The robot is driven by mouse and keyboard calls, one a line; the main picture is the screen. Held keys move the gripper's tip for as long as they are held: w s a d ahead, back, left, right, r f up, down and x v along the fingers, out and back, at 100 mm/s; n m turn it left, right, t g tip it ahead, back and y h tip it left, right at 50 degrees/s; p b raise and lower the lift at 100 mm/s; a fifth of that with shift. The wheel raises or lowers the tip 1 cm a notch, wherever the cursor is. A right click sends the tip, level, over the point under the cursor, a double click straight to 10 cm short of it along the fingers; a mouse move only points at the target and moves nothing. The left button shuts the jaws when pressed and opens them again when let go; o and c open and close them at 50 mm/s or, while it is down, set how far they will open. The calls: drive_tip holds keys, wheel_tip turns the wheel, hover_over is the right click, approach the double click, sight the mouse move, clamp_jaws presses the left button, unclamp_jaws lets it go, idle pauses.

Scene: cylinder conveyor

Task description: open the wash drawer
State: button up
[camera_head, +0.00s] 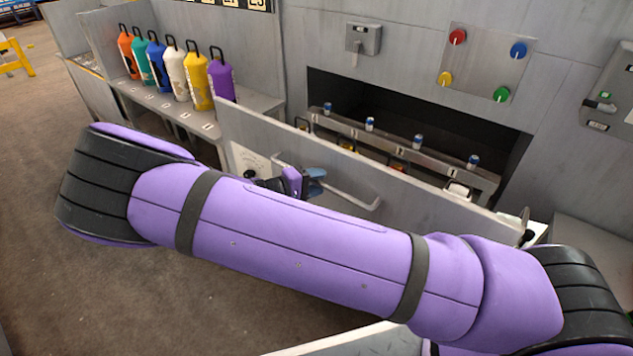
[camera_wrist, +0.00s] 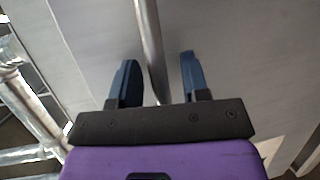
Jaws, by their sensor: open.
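The wash drawer has a grey front panel (camera_head: 240,122) with a metal bar handle (camera_head: 345,195), partly hidden behind my purple arm in the head view. My gripper (camera_head: 315,183) is at the left part of this handle. In the wrist view my gripper (camera_wrist: 155,78) has its two blue fingers apart, with the handle bar (camera_wrist: 150,45) running between them. The bar lies nearer the left finger, and a gap shows to the right finger. I cannot tell whether either finger touches the bar.
A row of coloured bottles (camera_head: 198,82) stands on a grey shelf (camera_head: 165,105) at the left. Behind the drawer front, several small cans (camera_head: 418,141) stand on a rail in a dark recess. A panel with coloured buttons (camera_head: 487,62) is on the wall. Open floor (camera_head: 35,150) lies at left.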

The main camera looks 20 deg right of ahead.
drive_tip(key=v, duration=1)
drive_tip(key=shift+a, duration=0.35)
drive_tip(key=shift+r, duration=0.1)
drive_tip(key=s+d+r+m+g+y, duration=0.1)
drive_tip(key=s+d+r+g+y, duration=0.2)
drive_tip(key=d+r, duration=0.35)
drive_tip(key=s+d+r+m+g+y, duration=0.1)
drive_tip(key=s+d+r+y, duration=0.1)
drive_tip(key=d+r+y, duration=0.45)
drive_tip(key=s+d+r+m+g+y, duration=0.1)
drive_tip(key=s+d+r+y, duration=0.2)
drive_tip(key=r, duration=0.6)
drive_tip(key=s+d+r+t+y, duration=0.1)
drive_tip(key=s+d+r+t, duration=0.2)
drive_tip(key=s+r, duration=0.3)
drive_tip(key=s+d+r+t+y, duration=0.2)
drive_tip(key=s+r, duration=0.5)
drive_tip(key=s, duration=0.7)
drive_tip(key=d+t, duration=0.1)
drive_tip(key=d, duration=0.1)
drive_tip(key=shift+d+r+m, duration=0.3)
drive_tip(key=shift+m, duration=0.1)
